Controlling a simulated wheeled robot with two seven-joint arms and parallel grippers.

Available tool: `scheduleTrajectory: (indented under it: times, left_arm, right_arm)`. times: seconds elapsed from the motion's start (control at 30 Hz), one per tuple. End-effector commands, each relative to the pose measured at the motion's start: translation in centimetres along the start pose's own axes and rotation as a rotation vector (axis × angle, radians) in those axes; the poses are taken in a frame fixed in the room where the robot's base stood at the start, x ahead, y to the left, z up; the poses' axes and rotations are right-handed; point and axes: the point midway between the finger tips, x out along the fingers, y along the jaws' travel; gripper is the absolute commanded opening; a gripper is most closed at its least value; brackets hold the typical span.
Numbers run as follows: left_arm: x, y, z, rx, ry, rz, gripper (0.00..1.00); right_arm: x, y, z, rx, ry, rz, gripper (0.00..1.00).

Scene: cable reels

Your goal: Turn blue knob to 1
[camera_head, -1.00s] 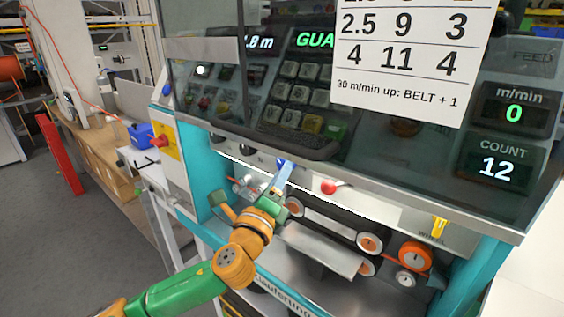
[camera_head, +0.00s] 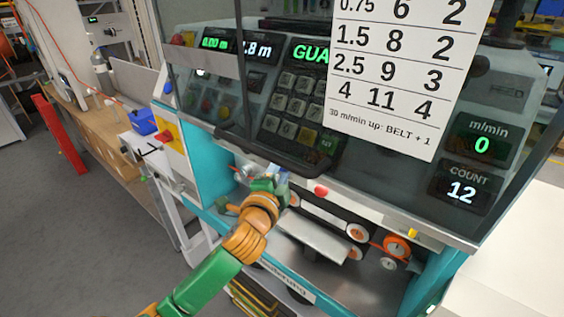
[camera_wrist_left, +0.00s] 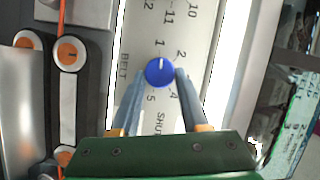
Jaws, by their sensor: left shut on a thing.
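The blue knob (camera_wrist_left: 159,71) sits on the light panel beside the word BELT, in the left wrist view. Its white mark points up, at or very near the printed 1. The numbers 2, 4 and 5 also stand around it. My left gripper (camera_wrist_left: 157,82) has one finger on each side of the knob and is shut on it. In the head view my left gripper (camera_head: 277,178) is up against the panel strip under the dark window, and it hides the knob there. My right gripper is in neither view.
A red knob (camera_head: 321,190) is on the strip to the right of my gripper. Rollers (camera_head: 357,232) and an orange wheel (camera_head: 397,246) lie below it. A white number chart (camera_head: 395,70) hangs above, and the displays read 0 m/min and COUNT 12.

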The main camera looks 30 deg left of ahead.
Motion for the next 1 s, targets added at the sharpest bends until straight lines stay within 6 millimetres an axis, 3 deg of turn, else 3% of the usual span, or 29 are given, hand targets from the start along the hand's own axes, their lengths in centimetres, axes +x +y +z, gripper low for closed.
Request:
scheduleTrajectory:
  times: [0.33,0.9,0.93,1.0]
  left_arm:
    - [0.01,-0.18,0.01,-0.124,-0.005,0.05,0.0]
    - [0.01,-0.12,0.01,-0.15,-0.006,0.062,0.0]
    - [0.01,-0.12,0.01,-0.15,-0.006,0.062,0.51]
    - [0.01,-0.12,0.01,-0.149,-0.006,0.061,0.7]
  right_arm:
    - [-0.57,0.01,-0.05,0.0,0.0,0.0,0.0]
    - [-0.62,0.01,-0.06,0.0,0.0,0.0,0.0]
    - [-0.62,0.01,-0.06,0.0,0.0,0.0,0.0]
    - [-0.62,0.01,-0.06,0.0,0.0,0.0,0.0]
